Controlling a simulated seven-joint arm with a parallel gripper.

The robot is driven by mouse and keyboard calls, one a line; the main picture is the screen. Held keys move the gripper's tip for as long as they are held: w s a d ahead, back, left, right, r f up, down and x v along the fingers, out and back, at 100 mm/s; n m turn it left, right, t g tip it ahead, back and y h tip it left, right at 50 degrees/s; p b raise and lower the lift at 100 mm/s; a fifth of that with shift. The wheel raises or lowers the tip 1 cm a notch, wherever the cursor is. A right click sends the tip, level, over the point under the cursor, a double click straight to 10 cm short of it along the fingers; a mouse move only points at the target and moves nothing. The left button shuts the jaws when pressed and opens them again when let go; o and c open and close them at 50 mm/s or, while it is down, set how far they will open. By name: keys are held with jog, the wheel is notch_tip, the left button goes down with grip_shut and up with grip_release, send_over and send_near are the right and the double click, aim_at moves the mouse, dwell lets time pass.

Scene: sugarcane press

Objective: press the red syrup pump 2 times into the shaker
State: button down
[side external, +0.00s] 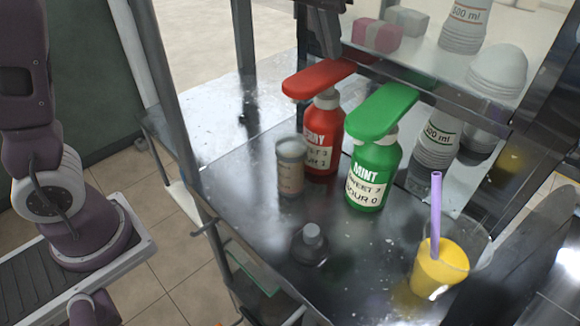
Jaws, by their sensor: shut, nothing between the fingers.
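The red syrup pump (323,135) stands upright on the metal counter, with a broad flat red press head (318,78) on top. A beige-grey cylindrical cup (290,168), seemingly the shaker, stands just in front and to the left of the red bottle, below the head's left part. My gripper (331,50) shows at the top edge as a dark shape pointing down, shut and empty. Its tip is just above the right part of the red head in the picture; whether they touch I cannot tell. Its upper part is out of frame.
A green mint pump (374,175) stands close on the right of the red one. A small dark piece with a metal knob (311,236) and a glass of yellow drink with a purple straw (438,270) are in front. Clear bottles (437,140) stand behind right.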

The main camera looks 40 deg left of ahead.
notch_tip(320, 180, up, 6)
dwell(0.7)
jog(key=s+a+f, duration=0.1)
jog(key=s+a, duration=0.2)
jog(key=s, duration=0.5)
jog(key=s+a+f, duration=0.1)
jog(key=s+a, duration=0.2)
jog(key=s, duration=0.5)
jog(key=s+a+f+t, duration=0.1)
jog(key=s+f, duration=0.8)
jog(key=s, duration=0.2)
jog(key=shift+s+a+f, duration=0.15)
jog(key=shift+a+f, duration=0.15)
jog(key=shift+f, duration=0.05)
